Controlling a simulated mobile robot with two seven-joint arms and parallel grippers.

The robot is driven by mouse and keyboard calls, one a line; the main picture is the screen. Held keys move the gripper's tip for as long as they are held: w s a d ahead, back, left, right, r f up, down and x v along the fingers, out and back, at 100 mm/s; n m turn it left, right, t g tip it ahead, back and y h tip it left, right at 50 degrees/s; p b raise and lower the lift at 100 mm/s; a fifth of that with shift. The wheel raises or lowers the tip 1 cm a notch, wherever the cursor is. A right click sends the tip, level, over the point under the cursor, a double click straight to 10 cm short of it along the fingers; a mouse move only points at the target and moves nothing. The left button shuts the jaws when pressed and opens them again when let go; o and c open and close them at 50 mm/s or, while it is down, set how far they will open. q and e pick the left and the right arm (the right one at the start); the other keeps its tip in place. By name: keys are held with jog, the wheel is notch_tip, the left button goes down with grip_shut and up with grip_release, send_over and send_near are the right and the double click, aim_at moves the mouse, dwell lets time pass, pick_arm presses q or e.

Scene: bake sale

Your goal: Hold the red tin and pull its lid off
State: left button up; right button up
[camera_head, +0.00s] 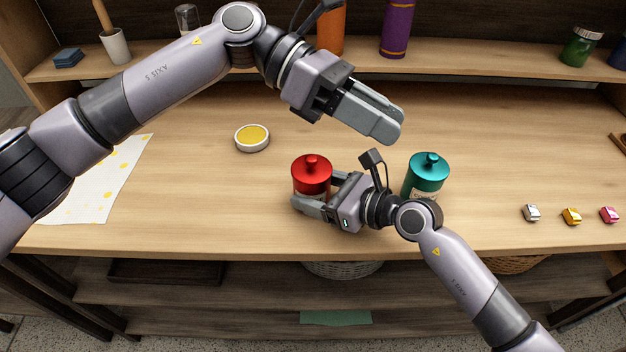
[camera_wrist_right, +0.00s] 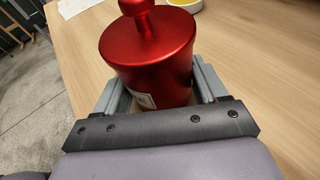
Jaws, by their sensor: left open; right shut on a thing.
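The red tin (camera_head: 311,180) stands upright on the table near its front edge, with its shiny red knobbed lid (camera_head: 312,166) on. My right gripper (camera_head: 316,190) is shut around the tin's body below the lid. In the right wrist view the red tin (camera_wrist_right: 155,60) sits between the two fingers, with part of a pale label showing; its lower body is largely hidden. My left gripper (camera_head: 390,119) is open and empty, above the table, up and to the right of the tin in the head view, apart from the lid.
A teal tin (camera_head: 427,175) stands just right of my right gripper. A round dish with yellow content (camera_head: 252,138) lies to the left. A spotted paper (camera_head: 110,180) is at the far left. Small silver, gold and pink pieces lie at the right. A shelf with bottles runs behind.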

pick_arm(q)
notch_tip(320, 180, down, 4)
jog(key=w+a+f+m+t+y, duration=0.1)
jog(key=w+a+m+t+y, duration=0.15)
jog(key=y, duration=0.45)
pick_arm(e)
jog(key=shift+f, duration=0.1)
pick_arm(q)
jog(key=m+t+y, duration=0.3)
jog(key=t+y, duration=0.1)
jog(key=y, duration=0.2)
send_near(312, 158)
jog(key=shift+w+a+n, duration=0.15)
jog(key=shift+n, duration=0.1)
jog(key=shift+f, duration=4.4)
grip_shut()
jog(key=shift+r, duration=0.2)
jog(key=shift+r, duration=2.9)
